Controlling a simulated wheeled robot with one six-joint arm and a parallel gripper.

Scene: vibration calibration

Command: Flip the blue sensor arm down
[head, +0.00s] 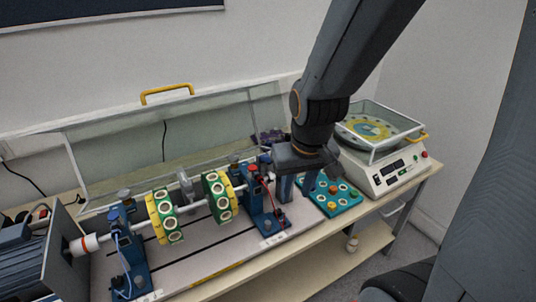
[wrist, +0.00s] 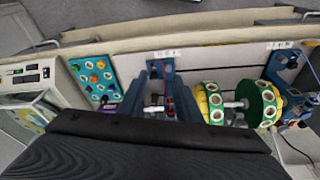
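Two blue pedestals carry a horizontal shaft in the head view, a left one (head: 122,245) and a right one (head: 257,205). The right pedestal has red parts and a red cable on it; its blue base (wrist: 160,64) also shows in the wrist view. I cannot clearly tell the blue sensor arm from the pedestal's other blue parts. My gripper (head: 294,192) points down just right of the right pedestal. In the wrist view my gripper (wrist: 158,82) has its fingers apart, with red and metal parts showing between them. I cannot tell whether it touches anything.
Green and yellow discs (head: 218,197) sit on the shaft. A clear guard with a yellow handle (head: 167,90) stands behind. A teal board (head: 332,197) with knobs lies to the right, then a balancing machine (head: 388,170) under a clear cover. The bench front edge is clear.

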